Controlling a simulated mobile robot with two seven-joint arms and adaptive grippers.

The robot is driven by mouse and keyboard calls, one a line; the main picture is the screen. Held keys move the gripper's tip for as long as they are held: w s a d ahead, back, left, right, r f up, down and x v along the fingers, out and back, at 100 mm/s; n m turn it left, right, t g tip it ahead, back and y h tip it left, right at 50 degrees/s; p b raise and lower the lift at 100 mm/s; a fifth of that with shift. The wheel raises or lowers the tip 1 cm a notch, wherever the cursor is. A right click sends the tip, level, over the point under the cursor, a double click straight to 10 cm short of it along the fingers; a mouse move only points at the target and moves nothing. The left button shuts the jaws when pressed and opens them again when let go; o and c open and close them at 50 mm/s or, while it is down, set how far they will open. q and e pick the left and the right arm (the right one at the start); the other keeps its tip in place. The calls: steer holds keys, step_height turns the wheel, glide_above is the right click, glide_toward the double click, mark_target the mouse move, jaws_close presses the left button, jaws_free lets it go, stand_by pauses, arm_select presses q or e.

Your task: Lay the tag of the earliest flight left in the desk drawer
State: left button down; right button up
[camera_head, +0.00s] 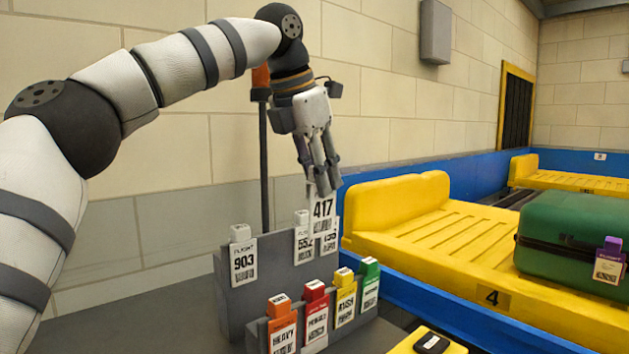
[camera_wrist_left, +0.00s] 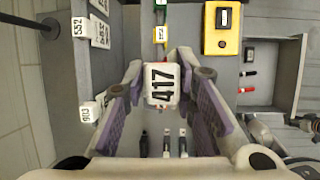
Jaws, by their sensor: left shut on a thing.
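My left gripper (camera_head: 322,176) is shut on a white flight tag reading 417 (camera_head: 322,208), held upright above the grey tag rack (camera_head: 238,300). In the left wrist view the 417 tag (camera_wrist_left: 161,86) sits between the fingers of my left gripper (camera_wrist_left: 161,70). In the rack's back row stand tag 903 (camera_head: 243,262) at the left and tag 552 (camera_head: 304,245). A further white tag (camera_head: 330,242) is partly hidden behind 417, and its number is not fully readable. An open grey compartment, possibly the desk drawer (camera_wrist_left: 303,75), shows at the right in the left wrist view.
Orange HEAVY (camera_head: 282,330), red (camera_head: 315,318), yellow (camera_head: 345,302) and green (camera_head: 370,285) tags stand in the front row. A yellow box (camera_head: 428,341) is at the front. A green suitcase (camera_head: 565,232) with a purple tag lies on the yellow tray (camera_head: 425,232) marked 4.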

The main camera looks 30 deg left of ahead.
arm_select(q)
steer(key=shift+r, duration=0.6)
arm_select(e)
steer(key=shift+w+r, duration=0.25)
steer(key=shift+w, duration=0.05)
arm_select(q)
steer(key=shift+f, duration=0.1)
